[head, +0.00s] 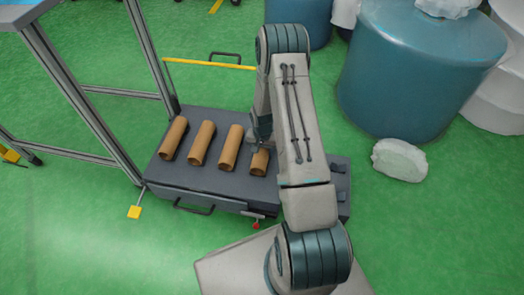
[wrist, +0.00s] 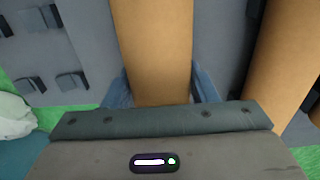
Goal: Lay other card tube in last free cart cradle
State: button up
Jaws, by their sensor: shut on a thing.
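My gripper (head: 260,138) is shut on a brown card tube (head: 259,163) at the right end of a row of tubes on the grey cart (head: 228,187). In the wrist view the held tube (wrist: 152,45) runs between the two blue fingers. My arm hides part of it in the head view. It lies level with its neighbours at or very near the cart top; full seating in a cradle cannot be told. Three other tubes (head: 231,147) lie parallel to its left. One neighbour (wrist: 283,60) shows at right in the wrist view. Small cradle blocks (wrist: 45,84) stand bare at left there.
The cart has a yellow handle bar (head: 210,65) behind. A metal-framed table (head: 75,95) stands close on the left. A large teal drum (head: 410,75) and a white wrapped lump (head: 400,160) are to the right. Green floor is clear at front left.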

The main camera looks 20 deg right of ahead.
jog(key=shift+f, duration=0.15)
jog(key=o, duration=1.1)
jog(key=s+a+r+n+t+p, duration=0.2)
jog(key=r+p, duration=0.8)
jog(key=r, duration=1.5)
jog(key=s+a+r+n+g+p, duration=0.1)
jog(key=s+a+r+p, duration=0.55)
jog(key=r, duration=1.75)
jog(key=s+r+n+p, duration=0.1)
jog(key=s+r+p, duration=0.4)
jog(key=r, duration=0.4)
jog(key=s+a+r+n+t+p, duration=0.1)
jog(key=s+r+p, duration=0.4)
jog(key=r+p, duration=0.2)
jog(key=s+a+r+n+p, duration=0.1)
jog(key=s+r+p, duration=0.4)
jog(key=r, duration=0.6)
jog(key=shift+a+n+t+p, duration=0.1)
jog(key=shift+n+t+p, duration=0.2)
jog(key=shift+t+p, duration=0.15)
